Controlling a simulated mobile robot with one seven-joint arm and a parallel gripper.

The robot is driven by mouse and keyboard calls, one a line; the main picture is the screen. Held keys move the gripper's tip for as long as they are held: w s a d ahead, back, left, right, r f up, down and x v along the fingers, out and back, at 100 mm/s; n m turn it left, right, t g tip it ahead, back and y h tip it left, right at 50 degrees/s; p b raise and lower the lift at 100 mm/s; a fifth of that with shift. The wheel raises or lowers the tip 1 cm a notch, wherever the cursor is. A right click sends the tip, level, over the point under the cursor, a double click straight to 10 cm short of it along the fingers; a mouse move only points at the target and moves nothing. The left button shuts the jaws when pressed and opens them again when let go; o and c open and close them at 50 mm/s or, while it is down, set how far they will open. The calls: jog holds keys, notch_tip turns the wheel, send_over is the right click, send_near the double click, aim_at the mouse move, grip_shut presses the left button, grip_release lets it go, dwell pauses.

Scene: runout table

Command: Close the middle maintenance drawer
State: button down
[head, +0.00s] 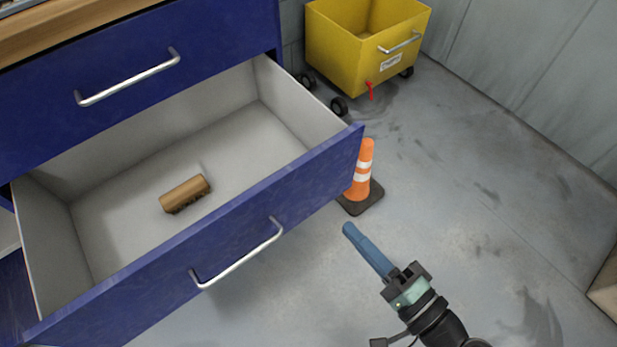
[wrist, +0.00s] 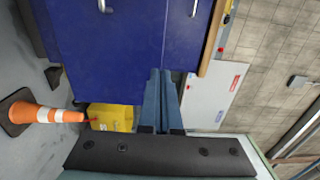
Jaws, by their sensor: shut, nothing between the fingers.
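The middle drawer (head: 312,187) of the blue cabinet is pulled well out. Its pale grey inside holds a wooden brush. A silver bar handle (head: 240,257) is on its blue front. My gripper (head: 348,231) is to the right of that front, apart from it, with its blue fingers shut and empty. In the wrist view, the shut fingers (wrist: 159,75) show before blue cabinet surfaces (wrist: 110,50), with parts of two handles at the top edge. I cannot tell there how far the fingers are from the blue surface.
The brush (head: 185,192) lies on the drawer floor. A closed upper drawer (head: 215,50) is above. An orange cone (head: 364,160) stands close to the drawer's right end. A yellow wheeled bin (head: 335,50) is behind it. The grey floor (head: 480,190) at right is mostly clear.

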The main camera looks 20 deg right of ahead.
aim_at(296, 171)
jog(key=b+x, duration=0.2)
jog(key=x, duration=1)
jog(key=shift+w+a+b, duration=0.1)
jog(key=shift+w+b, duration=0.2)
jog(key=shift+w, duration=0.05)
